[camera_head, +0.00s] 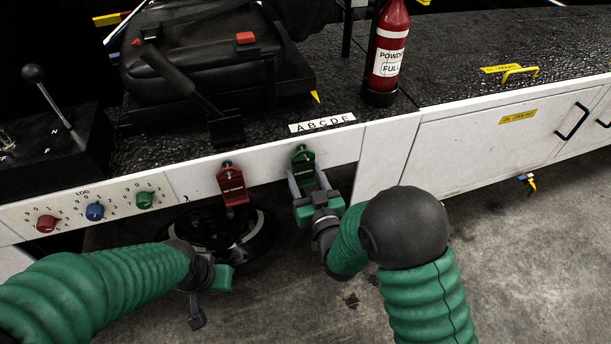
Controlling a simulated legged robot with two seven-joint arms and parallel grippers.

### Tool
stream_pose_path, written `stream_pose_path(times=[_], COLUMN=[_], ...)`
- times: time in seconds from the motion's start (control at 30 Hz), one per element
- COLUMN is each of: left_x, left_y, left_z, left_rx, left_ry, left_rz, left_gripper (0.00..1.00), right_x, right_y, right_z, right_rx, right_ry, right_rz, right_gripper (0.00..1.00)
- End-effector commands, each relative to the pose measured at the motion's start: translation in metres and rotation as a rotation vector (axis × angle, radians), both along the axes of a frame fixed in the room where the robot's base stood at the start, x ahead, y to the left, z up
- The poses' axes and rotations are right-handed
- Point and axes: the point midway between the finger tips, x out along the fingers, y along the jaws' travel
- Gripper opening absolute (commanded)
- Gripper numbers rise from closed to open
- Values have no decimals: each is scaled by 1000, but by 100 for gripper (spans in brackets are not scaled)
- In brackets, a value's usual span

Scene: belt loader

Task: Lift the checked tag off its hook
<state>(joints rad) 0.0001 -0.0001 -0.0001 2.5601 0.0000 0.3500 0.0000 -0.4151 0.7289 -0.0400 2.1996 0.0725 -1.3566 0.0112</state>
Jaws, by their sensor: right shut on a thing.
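A green tag (303,171) hangs on the loader's white side panel, just below the letter strip. I take it as the checked tag, though its writing is too small to read. My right gripper (309,189) is at the green tag's lower part, one finger on each side, shut on it. The tag's top is still up at the panel, and its hook is hard to make out. A red tag (232,186) hangs to the left, clear of both grippers. My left gripper (208,297) is low in front of the panel, away from both tags; its finger gap is unclear.
A letter strip (322,122) is above the tags. Three coloured knobs (95,211) and a lever (52,100) are at the left. A black seat (205,55) and a red extinguisher (388,45) stand on the deck. A dark wheel (262,240) is below the red tag. Open floor lies at the right.

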Motion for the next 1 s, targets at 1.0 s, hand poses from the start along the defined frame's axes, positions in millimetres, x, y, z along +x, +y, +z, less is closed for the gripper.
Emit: stream_pose_path(times=[1.0], left_x=[0], left_y=[0], left_z=[8], left_rx=[0], left_ry=[0], left_rz=[0], left_gripper=[0], right_x=[-18], right_y=[-6], right_z=[13], right_rx=[0], right_ry=[0], right_rz=[-1], right_gripper=[14])
